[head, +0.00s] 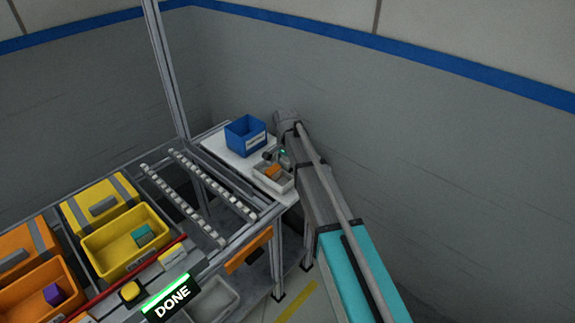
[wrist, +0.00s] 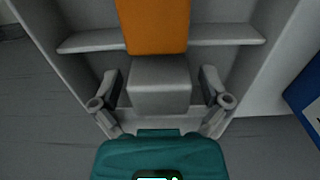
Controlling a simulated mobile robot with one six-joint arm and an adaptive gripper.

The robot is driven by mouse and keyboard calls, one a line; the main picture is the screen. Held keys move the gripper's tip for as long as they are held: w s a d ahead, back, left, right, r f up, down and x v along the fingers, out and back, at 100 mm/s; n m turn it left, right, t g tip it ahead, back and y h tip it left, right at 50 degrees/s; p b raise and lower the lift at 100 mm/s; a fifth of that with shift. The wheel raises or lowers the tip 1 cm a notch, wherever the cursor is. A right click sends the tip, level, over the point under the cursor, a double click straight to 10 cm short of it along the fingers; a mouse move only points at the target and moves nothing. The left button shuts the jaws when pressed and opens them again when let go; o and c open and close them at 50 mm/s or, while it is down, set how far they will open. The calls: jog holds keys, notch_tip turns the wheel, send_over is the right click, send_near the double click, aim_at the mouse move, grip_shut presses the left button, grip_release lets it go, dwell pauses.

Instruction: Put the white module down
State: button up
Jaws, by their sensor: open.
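The white module (wrist: 159,87) shows in the wrist view as a pale grey-white block in a light tray (wrist: 85,42). It lies between the two fingers of my gripper (wrist: 160,88), which stand apart with a gap on each side of it. An orange block (wrist: 155,22) is directly beyond the module, across the tray's divider line. I cannot tell whether the two blocks touch. In the head view my gripper (head: 275,156) is over the small tray (head: 284,187) on the white table. The orange block (head: 272,170) shows there; the white module is hard to make out.
A blue bin (head: 246,136) stands on the white table (head: 222,142) beside the tray. Roller rails (head: 185,200) lie to the left. A yellow bin (head: 125,243) holds a teal block, and an orange bin (head: 40,290) holds a purple one. A grey wall is close to my arm.

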aim_at(287, 159)
jog(key=shift+r, duration=0.15)
notch_tip(287, 159, up, 12)
jog(key=p, duration=1.2)
dwell(0.9)
jog(key=s+d+n, duration=0.7)
jog(key=s+d, duration=1.6)
jog(key=s, duration=0.2)
jog(key=shift+s+d+n, duration=0.15)
jog(key=shift+s+n, duration=0.15)
jog(key=shift+s, duration=0.1)
